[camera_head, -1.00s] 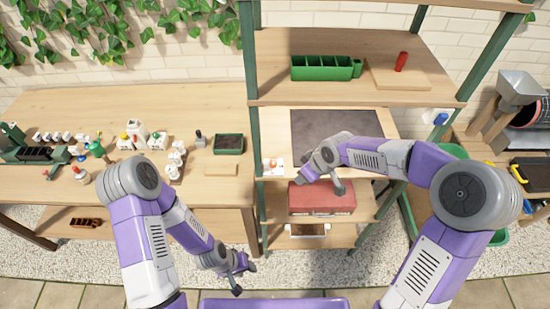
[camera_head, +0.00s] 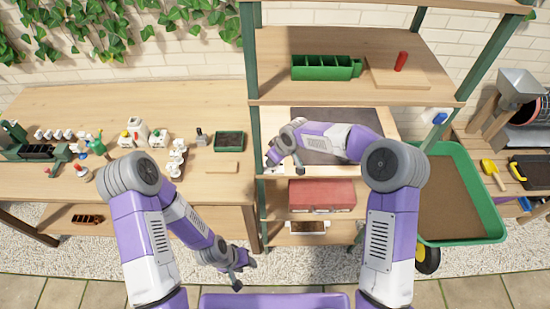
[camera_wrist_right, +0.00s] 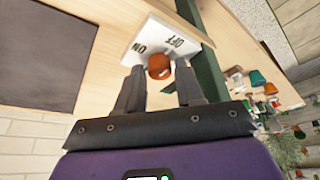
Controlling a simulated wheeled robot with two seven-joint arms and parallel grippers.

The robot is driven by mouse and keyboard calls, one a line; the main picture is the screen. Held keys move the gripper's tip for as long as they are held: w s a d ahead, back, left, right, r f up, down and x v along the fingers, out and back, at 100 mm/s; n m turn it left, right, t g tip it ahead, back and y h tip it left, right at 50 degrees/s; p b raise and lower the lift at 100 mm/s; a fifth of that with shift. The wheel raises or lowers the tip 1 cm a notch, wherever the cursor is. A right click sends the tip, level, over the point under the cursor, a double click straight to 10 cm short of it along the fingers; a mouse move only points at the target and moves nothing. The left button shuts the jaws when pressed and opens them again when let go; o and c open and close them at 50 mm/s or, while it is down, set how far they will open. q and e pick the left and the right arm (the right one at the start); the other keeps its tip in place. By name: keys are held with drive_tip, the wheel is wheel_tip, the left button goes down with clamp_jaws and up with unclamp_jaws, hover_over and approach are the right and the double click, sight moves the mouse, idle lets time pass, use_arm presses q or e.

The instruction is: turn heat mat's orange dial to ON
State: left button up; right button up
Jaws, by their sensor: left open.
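The heat mat's orange dial (camera_wrist_right: 158,66) sits on a white plate (camera_wrist_right: 150,40) printed ON and OFF in the right wrist view. My right gripper (camera_wrist_right: 159,80) is open, its fingertips one on each side of the dial with gaps showing. I cannot tell which word the dial points to. In the head view my right gripper (camera_head: 272,161) is over the left end of the middle shelf and hides the dial. The dark heat mat (camera_head: 335,112) lies behind my right forearm. My left gripper (camera_head: 237,272) is open and empty, low in front of the bench.
A green rack post (camera_head: 255,130) stands close to the left of my right gripper. A shelf above holds a green planter (camera_head: 325,67) and a board with a red object (camera_head: 401,61). A red box (camera_head: 321,195) is on the shelf below. Bottles and pots crowd the left bench.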

clamp_jaws()
